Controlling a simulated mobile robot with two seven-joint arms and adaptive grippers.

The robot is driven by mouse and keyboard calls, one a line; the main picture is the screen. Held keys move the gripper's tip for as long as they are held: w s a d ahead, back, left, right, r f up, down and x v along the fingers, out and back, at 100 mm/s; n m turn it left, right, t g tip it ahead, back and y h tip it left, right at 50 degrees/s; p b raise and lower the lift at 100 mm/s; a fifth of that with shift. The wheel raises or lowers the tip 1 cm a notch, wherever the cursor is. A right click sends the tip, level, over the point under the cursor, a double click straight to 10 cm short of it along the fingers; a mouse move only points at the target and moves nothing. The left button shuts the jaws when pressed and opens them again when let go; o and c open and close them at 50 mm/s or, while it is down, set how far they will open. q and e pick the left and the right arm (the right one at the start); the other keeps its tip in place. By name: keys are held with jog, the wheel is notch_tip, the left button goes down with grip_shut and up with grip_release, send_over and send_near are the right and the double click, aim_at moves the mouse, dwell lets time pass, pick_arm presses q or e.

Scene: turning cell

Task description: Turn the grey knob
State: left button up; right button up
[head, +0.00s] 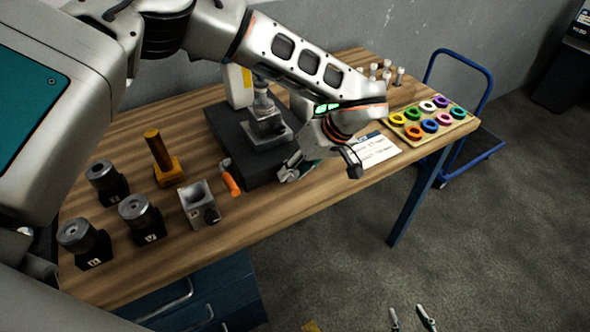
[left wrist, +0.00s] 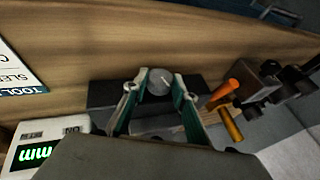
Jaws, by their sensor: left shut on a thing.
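The grey knob (left wrist: 159,80) shows in the left wrist view as a round grey end with a pale line on it, at the dark block (left wrist: 103,93). My left gripper (left wrist: 157,88) has its two fingertips on either side of the knob and is shut on it. In the head view my left gripper (head: 292,170) is at the front right side of the dark block (head: 228,130), and it hides the knob there. A grey metal fixture (head: 267,130) stands on the block. My right gripper (head: 411,318) shows only its fingertips at the bottom edge, apart and empty, over the floor.
An orange-handled tool (head: 231,181), a grey holder (head: 198,205), a brass post (head: 160,158) and black blocks with grey cylinders (head: 140,215) stand left of the dark block. A tray (head: 468,122) of coloured rings and a printed card (head: 377,150) lie to the right.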

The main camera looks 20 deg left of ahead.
pick_arm(q)
jog(key=shift+a+t+h+b, duration=0.15)
jog(key=shift+t+h+b, duration=0.35)
jog(key=shift+t+h, duration=0.1)
jog(key=shift+s+n+h+b, duration=0.1)
jog(key=shift+n+h+b, duration=0.2)
jog(key=shift+b, duration=0.05)
jog(key=t+h+b, duration=0.1)
jog(key=b, duration=0.1)
jog(key=t+h+b, duration=0.1)
jog(key=b, duration=0.1)
jog(key=shift+s+a+f+n+t, duration=0.15)
jog(key=shift+s+n+t, duration=0.05)
jog(key=shift+n+t, duration=0.1)
jog(key=shift+t+h+b, duration=0.3)
jog(key=shift+b, duration=0.2)
jog(key=shift+r, duration=0.2)
jog(key=o, duration=1.1)
jog(key=v, duration=1.2)
